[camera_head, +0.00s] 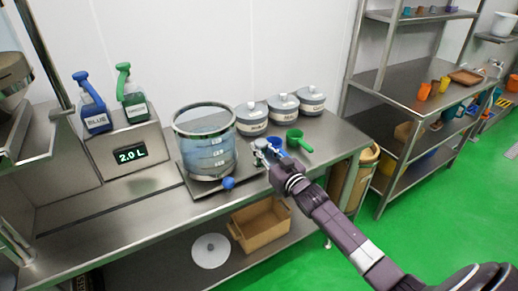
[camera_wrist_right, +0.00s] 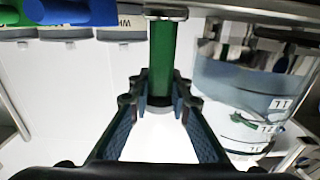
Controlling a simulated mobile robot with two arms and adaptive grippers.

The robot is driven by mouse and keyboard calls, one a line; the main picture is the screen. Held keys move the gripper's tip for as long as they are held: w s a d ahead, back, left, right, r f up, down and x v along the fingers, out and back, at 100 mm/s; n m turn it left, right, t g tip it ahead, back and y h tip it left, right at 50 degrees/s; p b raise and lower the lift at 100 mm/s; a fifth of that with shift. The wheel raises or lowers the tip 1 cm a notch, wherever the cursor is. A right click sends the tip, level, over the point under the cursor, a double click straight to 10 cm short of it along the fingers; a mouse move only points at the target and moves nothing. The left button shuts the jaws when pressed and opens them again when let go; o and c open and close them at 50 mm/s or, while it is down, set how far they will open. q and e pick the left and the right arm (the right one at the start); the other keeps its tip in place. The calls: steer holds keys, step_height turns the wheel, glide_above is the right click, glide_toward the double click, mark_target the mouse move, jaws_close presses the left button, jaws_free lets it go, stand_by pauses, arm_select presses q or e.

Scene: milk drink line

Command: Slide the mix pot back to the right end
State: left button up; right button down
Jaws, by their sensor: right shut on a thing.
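The mix pot (camera_head: 207,150) is a clear, graduated vessel with bluish contents. It stands upright on a dark flat plate (camera_head: 197,196) on the steel bench, right of the 2.0 L display. It also shows at the right of the right wrist view (camera_wrist_right: 240,100). My right gripper (camera_head: 262,152) is just right of the pot. In the right wrist view my right gripper (camera_wrist_right: 160,108) is shut on a green cylindrical handle (camera_wrist_right: 162,60). How this handle joins the pot is hidden. My left gripper is not in view.
A blue knob (camera_head: 228,183) sits at the plate's front. Three lidded tubs (camera_head: 252,119), a blue scoop (camera_head: 273,145) and a green scoop (camera_head: 297,138) stand to the right. The display box (camera_head: 128,153) is on the left. The bench's right end (camera_head: 338,142) is bare.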

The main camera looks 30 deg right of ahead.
steer(key=shift+d+r, duration=0.1)
steer(key=shift+d, duration=0.1)
steer(key=c, duration=1.8)
jaws_free()
steer(key=shift+d, duration=0.15)
steer(key=shift+o, duration=0.2)
steer(key=shift+s, duration=0.2)
steer(key=s, duration=1.1)
steer(key=shift+s+d, duration=0.15)
steer(key=shift+s, duration=0.15)
steer(key=shift+f, duration=0.2)
